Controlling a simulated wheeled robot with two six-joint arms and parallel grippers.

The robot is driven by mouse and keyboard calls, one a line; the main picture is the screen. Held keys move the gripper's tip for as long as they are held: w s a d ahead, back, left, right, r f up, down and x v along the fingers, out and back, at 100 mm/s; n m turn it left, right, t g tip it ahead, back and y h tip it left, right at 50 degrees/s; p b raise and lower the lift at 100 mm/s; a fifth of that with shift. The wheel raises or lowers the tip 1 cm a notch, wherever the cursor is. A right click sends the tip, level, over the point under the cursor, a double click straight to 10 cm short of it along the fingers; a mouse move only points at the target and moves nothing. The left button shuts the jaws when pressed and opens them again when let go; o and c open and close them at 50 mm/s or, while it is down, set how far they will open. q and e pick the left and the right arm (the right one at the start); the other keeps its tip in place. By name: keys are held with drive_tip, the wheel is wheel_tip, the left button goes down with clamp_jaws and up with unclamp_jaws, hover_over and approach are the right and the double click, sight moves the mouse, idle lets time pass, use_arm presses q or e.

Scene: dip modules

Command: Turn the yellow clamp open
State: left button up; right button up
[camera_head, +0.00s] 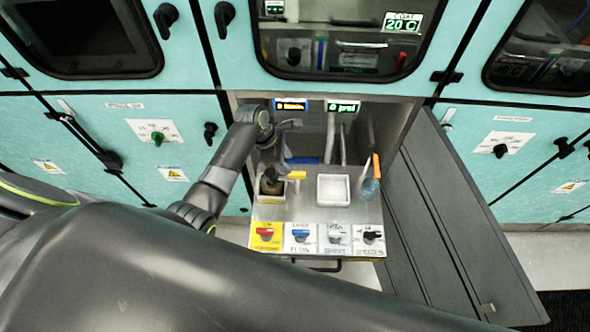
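A small yellow bar (297,175), which looks like the yellow clamp's handle, shows at the back left of the steel work surface, beside a dark brown item in a small box. My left arm reaches in from the left. Its end, with what looks like my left gripper (288,125), is at the upper left of the open bay, behind and above the yellow bar and apart from it in the picture. The fingers are too small and dark to tell open from shut. My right gripper is not in view.
A white square tray (334,190) sits mid-surface. A blue-tinted beaker (370,188) with an orange-handled tool stands at right. Red, blue, white and black knobs line the front panel (318,250). A grey open door (440,220) bounds the right side.

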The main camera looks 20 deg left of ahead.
sight(296, 173)
use_arm(q)
drive_tip(key=x, duration=0.7)
drive_tip(key=shift+f, duration=0.1)
clamp_jaws()
